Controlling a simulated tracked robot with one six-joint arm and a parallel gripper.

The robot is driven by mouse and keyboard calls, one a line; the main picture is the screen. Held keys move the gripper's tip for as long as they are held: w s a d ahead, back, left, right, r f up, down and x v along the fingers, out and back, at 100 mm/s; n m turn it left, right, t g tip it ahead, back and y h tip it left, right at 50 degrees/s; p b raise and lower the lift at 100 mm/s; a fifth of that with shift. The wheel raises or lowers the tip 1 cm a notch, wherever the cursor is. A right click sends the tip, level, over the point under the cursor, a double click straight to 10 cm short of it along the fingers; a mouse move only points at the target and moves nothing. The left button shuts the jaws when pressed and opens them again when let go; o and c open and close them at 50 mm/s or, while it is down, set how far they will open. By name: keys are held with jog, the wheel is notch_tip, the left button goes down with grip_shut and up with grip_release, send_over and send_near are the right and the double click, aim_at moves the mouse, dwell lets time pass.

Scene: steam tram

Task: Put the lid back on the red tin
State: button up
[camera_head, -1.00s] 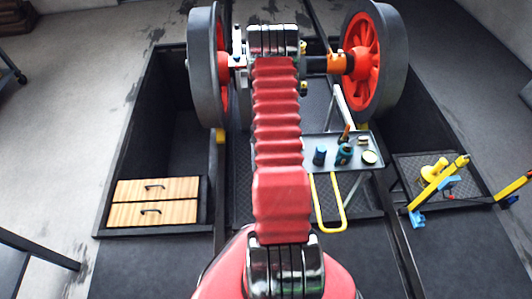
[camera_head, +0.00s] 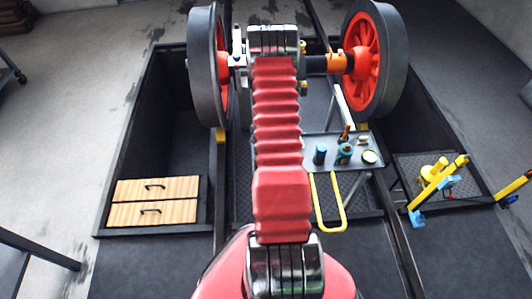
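A grey tray trolley (camera_head: 318,140) with a yellow handle stands just right of my arm. On it are a dark blue cylinder (camera_head: 320,155), a teal container (camera_head: 343,154), a brown upright item (camera_head: 345,134), a small pale item (camera_head: 363,141) and a round, low, dark item with a pale top (camera_head: 369,157). I cannot make out a red tin, and I cannot tell whether the round item is a tin or a lid. My gripper is not visible; my red arm hides the area behind it.
Large red-spoked wheels (camera_head: 361,66) on an axle stand ahead. A pit with dark walls holds a wooden two-drawer unit (camera_head: 155,201) at left. At right are a yellow stand (camera_head: 437,183) and a black mat-like platform (camera_head: 465,171). A dark rail (camera_head: 396,235) runs beside the trolley.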

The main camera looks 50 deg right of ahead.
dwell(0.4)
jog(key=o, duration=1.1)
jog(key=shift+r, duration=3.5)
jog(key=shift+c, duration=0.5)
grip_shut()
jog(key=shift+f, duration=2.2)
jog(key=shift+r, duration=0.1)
